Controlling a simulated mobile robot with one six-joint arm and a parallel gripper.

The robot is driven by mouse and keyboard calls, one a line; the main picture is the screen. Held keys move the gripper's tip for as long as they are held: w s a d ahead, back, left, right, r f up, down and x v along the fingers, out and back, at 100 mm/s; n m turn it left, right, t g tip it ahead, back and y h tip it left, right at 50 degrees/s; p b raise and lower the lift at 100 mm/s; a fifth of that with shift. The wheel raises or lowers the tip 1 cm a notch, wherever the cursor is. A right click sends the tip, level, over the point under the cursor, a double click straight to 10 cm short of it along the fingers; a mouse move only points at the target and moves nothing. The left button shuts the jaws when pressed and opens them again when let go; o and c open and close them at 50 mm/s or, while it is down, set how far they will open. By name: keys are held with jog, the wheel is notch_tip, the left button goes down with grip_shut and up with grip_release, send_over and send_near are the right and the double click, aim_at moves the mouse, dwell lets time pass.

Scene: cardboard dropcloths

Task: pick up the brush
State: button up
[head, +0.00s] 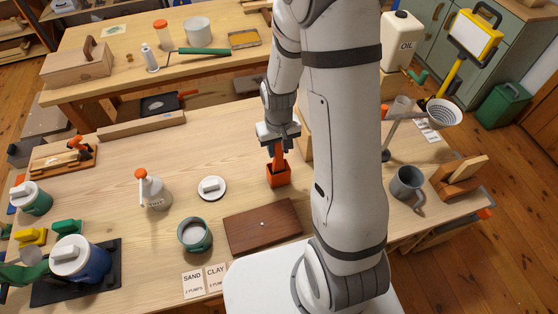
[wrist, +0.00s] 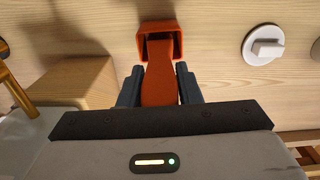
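The brush (head: 278,151) shows as an orange handle standing up out of a small orange-red holder (head: 279,176) in the middle of the bench. Its lower end is hidden inside the holder. My gripper (head: 278,148) points down at the handle from above.
A dark wooden board (head: 262,226) lies in front. A wooden block (wrist: 72,80) stands close to my gripper. A grey mug (head: 407,185) is at right.

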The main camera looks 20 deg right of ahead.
jog(key=c, duration=0.6)
